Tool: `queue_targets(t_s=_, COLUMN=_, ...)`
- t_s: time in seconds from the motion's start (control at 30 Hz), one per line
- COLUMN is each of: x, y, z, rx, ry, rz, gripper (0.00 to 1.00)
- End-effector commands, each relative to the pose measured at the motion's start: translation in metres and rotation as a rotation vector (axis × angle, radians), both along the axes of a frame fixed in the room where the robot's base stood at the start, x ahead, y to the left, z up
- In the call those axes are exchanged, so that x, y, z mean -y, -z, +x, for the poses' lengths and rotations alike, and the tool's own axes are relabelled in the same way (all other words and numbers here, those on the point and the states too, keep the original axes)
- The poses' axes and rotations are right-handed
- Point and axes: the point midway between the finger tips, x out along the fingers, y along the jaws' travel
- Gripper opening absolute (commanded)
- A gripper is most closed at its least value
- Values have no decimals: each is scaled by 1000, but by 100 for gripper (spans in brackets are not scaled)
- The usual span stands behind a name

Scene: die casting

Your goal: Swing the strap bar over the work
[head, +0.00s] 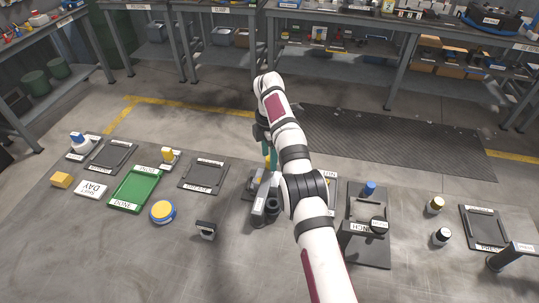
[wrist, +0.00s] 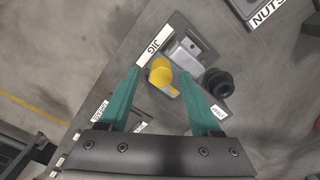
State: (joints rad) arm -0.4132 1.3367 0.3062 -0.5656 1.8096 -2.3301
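The jig shows in the wrist view on a dark plate (wrist: 140,62) labelled JIG. A grey metal block (wrist: 186,50) lies on it, with a yellow round part (wrist: 160,72) beside it and a black round post (wrist: 218,82) to the right. I cannot tell for sure which part is the strap bar. My gripper (wrist: 160,76) has its teal fingers wide apart, above the yellow part, with nothing held. In the head view my gripper (head: 268,160) points down over the jig (head: 260,196), which my arm partly hides.
Left of the jig are a green tray (head: 135,188), a yellow-blue round tin (head: 162,212) and a small black-topped stand (head: 206,229). To the right are a dark press-like fixture (head: 368,235), small bottles (head: 441,237) and a dark tray (head: 483,228). The front tabletop is mostly clear.

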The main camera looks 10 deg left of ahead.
Motion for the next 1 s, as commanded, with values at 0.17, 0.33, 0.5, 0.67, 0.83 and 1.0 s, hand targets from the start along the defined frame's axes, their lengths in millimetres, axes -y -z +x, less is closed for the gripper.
queue_targets(t_s=0.17, x=1, y=0, z=0, rx=1, ry=1, rz=-1, gripper=64)
queue_targets(t_s=0.33, x=2, y=-1, z=0, rx=0, ry=9, rz=-1, gripper=64)
queue_targets(t_s=0.5, x=19, y=-2, z=-1, rx=-1, ry=113, rz=-2, gripper=64)
queue_targets(t_s=0.67, x=56, y=-2, z=-9, rx=-1, ry=367, rz=-1, gripper=64)
queue_targets(t_s=0.83, x=97, y=-2, z=-32, rx=0, ry=688, rz=0, gripper=64)
queue_targets(t_s=1.0, x=128, y=-2, z=-67, rx=0, ry=1010, rz=1, gripper=64)
